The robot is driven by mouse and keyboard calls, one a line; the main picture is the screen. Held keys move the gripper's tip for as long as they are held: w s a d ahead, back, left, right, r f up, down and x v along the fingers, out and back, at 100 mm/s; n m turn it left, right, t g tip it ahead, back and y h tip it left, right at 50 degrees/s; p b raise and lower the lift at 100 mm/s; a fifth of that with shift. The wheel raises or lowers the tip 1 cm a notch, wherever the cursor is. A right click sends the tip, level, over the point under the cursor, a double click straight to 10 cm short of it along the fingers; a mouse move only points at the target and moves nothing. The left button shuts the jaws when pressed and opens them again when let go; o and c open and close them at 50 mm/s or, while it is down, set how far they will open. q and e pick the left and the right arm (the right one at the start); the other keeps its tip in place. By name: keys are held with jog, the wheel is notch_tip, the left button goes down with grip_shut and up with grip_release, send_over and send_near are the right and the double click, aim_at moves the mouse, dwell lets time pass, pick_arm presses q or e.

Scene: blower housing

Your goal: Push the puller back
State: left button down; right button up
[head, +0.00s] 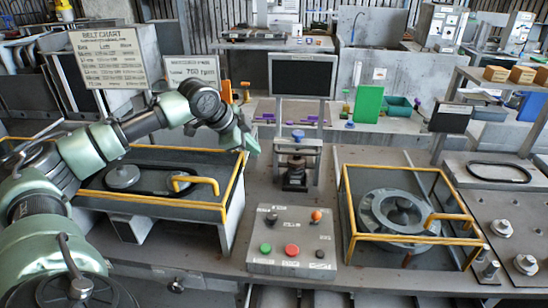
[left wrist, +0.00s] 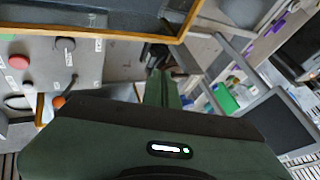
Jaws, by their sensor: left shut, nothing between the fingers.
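The puller (head: 297,165) seems to be the dark upright device with a blue knob on top, in the middle of the bench in the head view. It stands behind the control box and below the black monitor. My left gripper (head: 250,144) is shut and empty, left of the puller and apart from it, above the right end of the left yellow-framed housing (head: 205,212). In the left wrist view the shut fingers (left wrist: 163,90) point away from the camera, with a dark object, perhaps the puller, beyond their tips. My right gripper is not in view.
A control box (head: 293,240) with green, red and orange controls stands in front of the puller. A second yellow-framed guard (head: 410,238) around a round housing is to the right. A black monitor (head: 302,77) rises behind. Little bench is clear between them.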

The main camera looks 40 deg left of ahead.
pick_arm(q)
jog(key=p, duration=0.3)
send_near(276, 160)
notch_tip(276, 160, down, 4)
jog(key=d, duration=0.3)
jog(key=w+a, duration=0.2)
jog(key=shift+w+a+r+p, duration=0.15)
jog(key=shift+w+a+p, duration=0.1)
jog(key=shift+w+p, duration=0.1)
